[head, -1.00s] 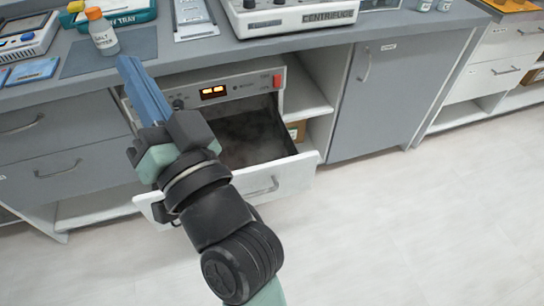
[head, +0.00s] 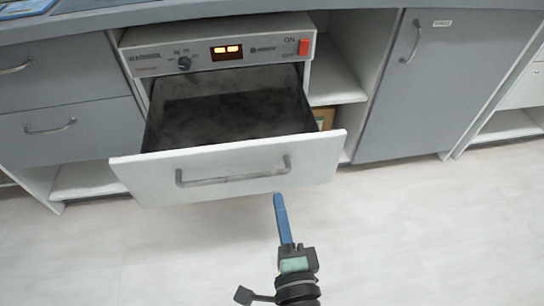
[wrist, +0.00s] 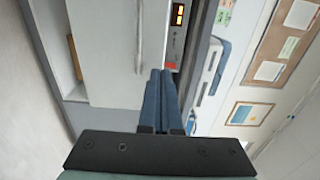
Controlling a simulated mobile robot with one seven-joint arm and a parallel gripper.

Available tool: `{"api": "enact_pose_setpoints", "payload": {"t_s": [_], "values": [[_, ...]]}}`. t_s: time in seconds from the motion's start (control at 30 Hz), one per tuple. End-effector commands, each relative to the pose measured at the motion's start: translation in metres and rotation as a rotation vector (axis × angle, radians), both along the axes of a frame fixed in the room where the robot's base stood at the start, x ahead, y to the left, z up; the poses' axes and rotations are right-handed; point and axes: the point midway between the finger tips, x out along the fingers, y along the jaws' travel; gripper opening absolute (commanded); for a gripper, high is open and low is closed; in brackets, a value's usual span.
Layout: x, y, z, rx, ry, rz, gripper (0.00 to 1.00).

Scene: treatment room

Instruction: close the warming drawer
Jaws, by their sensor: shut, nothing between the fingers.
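The warming drawer (head: 225,187) is pulled out under its control panel, with a white front and a grey bar handle (head: 235,177). Its dark inside shows, and it looks empty. My gripper (head: 279,198) is shut and empty, its blue fingers pointing up at the drawer front from the near side, just below the right end of the handle in the head view. Whether the tips touch the front cannot be told. In the wrist view my gripper (wrist: 161,72) is shut in front of the white drawer front (wrist: 105,50), with the handle (wrist: 139,35) just beyond the fingertips.
The panel (head: 220,55) has a lit display, a knob and a red switch. Grey drawers (head: 65,120) stand at left and a grey cupboard door (head: 420,90) at right. An open shelf niche (head: 335,75) lies beside the drawer. The pale floor (head: 420,230) in front is clear.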

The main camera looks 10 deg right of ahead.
Motion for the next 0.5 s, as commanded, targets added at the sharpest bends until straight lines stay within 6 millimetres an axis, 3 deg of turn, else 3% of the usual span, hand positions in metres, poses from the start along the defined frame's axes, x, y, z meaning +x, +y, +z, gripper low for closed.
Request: {"api": "enact_pose_setpoints", "payload": {"t_s": [0.5], "values": [[0.093,0.001,0.003,-0.002,-0.003,0.002,0.0]]}}
